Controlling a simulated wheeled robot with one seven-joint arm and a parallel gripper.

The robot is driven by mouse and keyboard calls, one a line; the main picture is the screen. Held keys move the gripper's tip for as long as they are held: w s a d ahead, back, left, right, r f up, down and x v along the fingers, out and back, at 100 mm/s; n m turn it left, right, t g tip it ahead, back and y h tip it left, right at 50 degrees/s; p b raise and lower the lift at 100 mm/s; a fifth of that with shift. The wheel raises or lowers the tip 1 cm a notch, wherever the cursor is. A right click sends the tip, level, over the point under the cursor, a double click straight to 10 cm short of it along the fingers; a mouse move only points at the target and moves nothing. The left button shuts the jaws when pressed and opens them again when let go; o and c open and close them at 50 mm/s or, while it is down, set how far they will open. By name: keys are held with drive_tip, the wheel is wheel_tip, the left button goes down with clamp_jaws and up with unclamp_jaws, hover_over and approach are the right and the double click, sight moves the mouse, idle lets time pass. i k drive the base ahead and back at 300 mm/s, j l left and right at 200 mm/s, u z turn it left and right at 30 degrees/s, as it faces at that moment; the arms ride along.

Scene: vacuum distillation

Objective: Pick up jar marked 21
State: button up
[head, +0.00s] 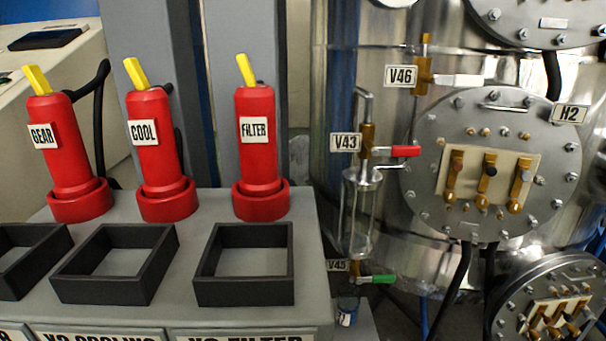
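No other jar shows clearly. My gripper is not in view.
The V45 valve (358,278) with a green handle, a glass cylinder (356,215) and the V43 red handle (405,151) crowd the space above. A grey console (190,270) with red GEAR, COOL and FILTER units and black square holders stands left. A steel tank (400,260) is behind.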

sight(348, 297)
drive_tip(key=i+l, duration=0.1)
drive_tip(key=l, duration=0.85)
drive_tip(key=i+l, duration=0.15)
drive_tip(key=l, duration=0.3)
drive_tip(key=u, duration=0.05)
